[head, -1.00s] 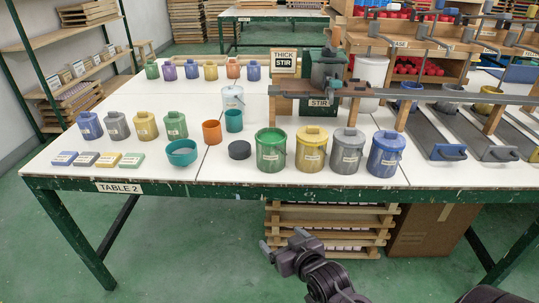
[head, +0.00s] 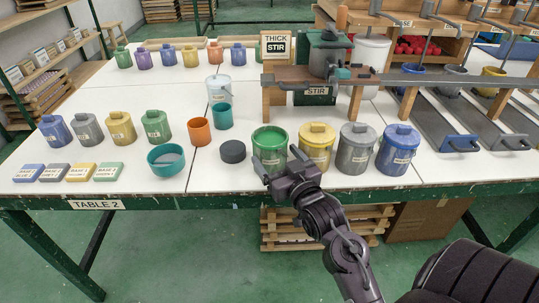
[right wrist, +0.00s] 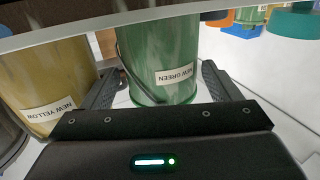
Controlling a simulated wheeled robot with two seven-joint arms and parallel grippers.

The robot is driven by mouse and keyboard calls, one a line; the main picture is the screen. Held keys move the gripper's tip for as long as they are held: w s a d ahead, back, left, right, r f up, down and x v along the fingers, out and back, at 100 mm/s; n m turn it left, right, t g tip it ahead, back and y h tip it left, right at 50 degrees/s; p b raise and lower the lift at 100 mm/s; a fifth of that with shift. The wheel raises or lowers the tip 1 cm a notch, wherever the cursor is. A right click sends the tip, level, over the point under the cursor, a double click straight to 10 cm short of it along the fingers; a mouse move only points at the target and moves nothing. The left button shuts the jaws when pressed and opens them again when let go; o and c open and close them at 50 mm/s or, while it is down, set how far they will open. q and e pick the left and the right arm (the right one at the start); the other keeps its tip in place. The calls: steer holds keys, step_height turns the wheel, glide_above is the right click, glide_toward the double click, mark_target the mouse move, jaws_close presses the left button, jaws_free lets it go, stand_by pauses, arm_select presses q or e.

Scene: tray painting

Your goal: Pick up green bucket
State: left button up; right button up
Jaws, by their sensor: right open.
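The green bucket (head: 270,145) stands upright at the front of the white table, in a row with other buckets. It has a wire handle, and its label reads "NEW GREEN" in the right wrist view (right wrist: 160,60). My right gripper (head: 280,166) is open at the bucket's near side, low by the table edge. In the right wrist view its two fingers (right wrist: 158,88) show left and right of the bucket's lower part. I cannot tell whether they touch it. My left gripper is not in view.
A yellow bucket (head: 317,147) stands close on the right, followed by grey (head: 355,148) and blue (head: 397,150) ones. A black disc (head: 232,151) lies to the left, with a teal bowl (head: 166,160) beyond it. The table's green front edge (head: 150,203) is below.

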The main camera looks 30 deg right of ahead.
mark_target(264, 141)
steer(key=w, duration=0.4)
steer(key=shift+w+d, duration=0.1)
steer(key=shift+d, duration=0.15)
steer(key=c, duration=1)
